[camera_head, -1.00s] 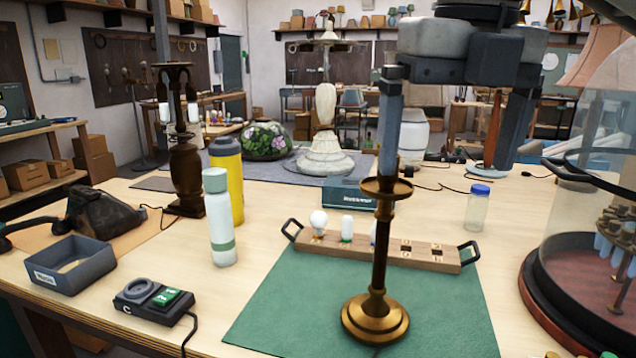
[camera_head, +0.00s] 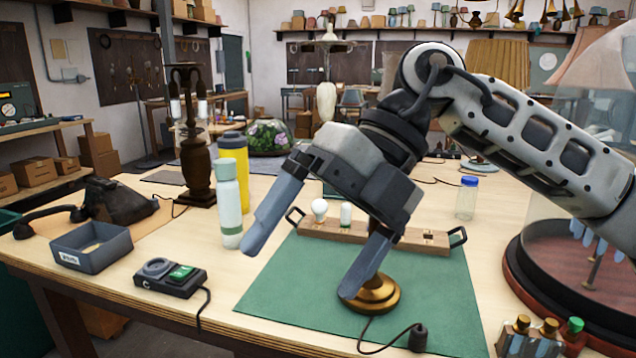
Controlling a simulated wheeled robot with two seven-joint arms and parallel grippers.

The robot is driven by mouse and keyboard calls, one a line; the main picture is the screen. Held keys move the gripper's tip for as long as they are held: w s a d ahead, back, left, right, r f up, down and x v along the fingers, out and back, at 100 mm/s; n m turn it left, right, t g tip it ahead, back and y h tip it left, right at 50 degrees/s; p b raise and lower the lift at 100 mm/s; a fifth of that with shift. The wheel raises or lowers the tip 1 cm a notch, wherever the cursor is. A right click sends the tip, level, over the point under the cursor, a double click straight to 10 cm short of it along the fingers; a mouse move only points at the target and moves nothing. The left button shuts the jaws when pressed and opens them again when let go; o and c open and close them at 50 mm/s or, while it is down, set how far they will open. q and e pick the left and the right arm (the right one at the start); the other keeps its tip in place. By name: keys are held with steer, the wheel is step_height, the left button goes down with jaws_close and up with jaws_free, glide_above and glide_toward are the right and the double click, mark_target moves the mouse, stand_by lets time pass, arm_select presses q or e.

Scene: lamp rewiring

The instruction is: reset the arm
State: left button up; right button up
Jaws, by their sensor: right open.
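My right gripper (camera_head: 300,268) hangs over the green mat (camera_head: 290,318), tilted, with its two fingers spread wide and nothing between them. Its arm comes in from the right. A brass lamp base (camera_head: 384,300) stands on the mat behind the right-hand finger. The gripper hides the lamp's stem and top; I cannot tell whether the finger touches it. My left gripper is out of view.
A wooden tray (camera_head: 330,231) with bulbs lies behind the gripper. A pale bottle (camera_head: 230,215) and yellow bottle (camera_head: 237,150) stand to the left. A glass dome (camera_head: 540,262) is at right. A switch box (camera_head: 170,280) and grey bin (camera_head: 88,258) sit front left. A cord plug (camera_head: 417,338) lies on the mat.

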steer(key=a+m+g+y, duration=0.3)
steer(key=a+m+y, duration=0.25)
steer(key=y, duration=0.85)
steer(key=w+d+f+m+t+h, duration=0.2)
steer(key=w+d+f+m+t, duration=0.2)
steer(key=f+m+t, duration=0.55)
steer(key=w+d+f+m+t+h, duration=0.25)
steer(key=w+f+m+t, duration=0.2)
steer(key=m+t, duration=0.95)
steer(key=s+d+f+m+h, duration=0.2)
steer(key=d+f+m+h, duration=0.25)
steer(key=f, duration=0.45)
steer(key=s+d+f+m+h, duration=0.25)
steer(key=d+f+h, duration=0.2)
steer(key=f, duration=0.35)
steer(key=s+d+f+m+g+h, duration=0.1)
steer(key=s+d+f+g+h, duration=0.1)
steer(key=s+f, duration=0.4)
steer(key=s+d+f+m+g+h, duration=0.1)
steer(key=s+d+f+g+h, duration=0.1)
steer(key=s+f, duration=0.4)
steer(key=shift+d+f+m+g, duration=0.4)
steer(key=shift+d+f+g, duration=0.15)
steer(key=shift+f+g, duration=0.45)
